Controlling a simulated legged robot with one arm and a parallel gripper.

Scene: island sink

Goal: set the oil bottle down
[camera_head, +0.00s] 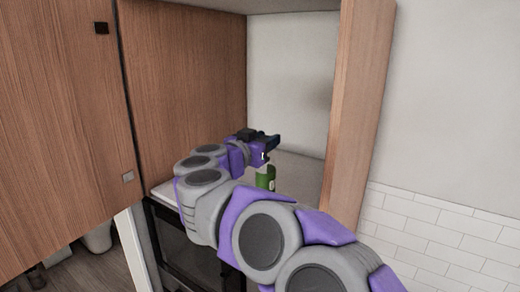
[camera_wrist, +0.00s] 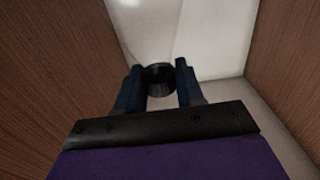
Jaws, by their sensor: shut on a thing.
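The oil bottle is a green bottle (camera_head: 265,178) with a pale upper part, seen inside the open cupboard niche in the head view. My arm hides its lower end, so I cannot tell whether its base touches the shelf. My gripper (camera_head: 263,146) is at the top of the bottle, inside the niche. In the wrist view, the dark round top of the bottle (camera_wrist: 159,78) sits between the two dark fingers of my gripper (camera_wrist: 156,88), which is shut on it.
The light niche shelf (camera_head: 298,170) has bare room around the bottle. A wooden side panel (camera_head: 358,110) bounds it on the right, another wooden panel (camera_head: 185,75) on the left. An open wooden door (camera_head: 55,130) stands at the far left. A dark oven-like appliance (camera_head: 185,250) is below.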

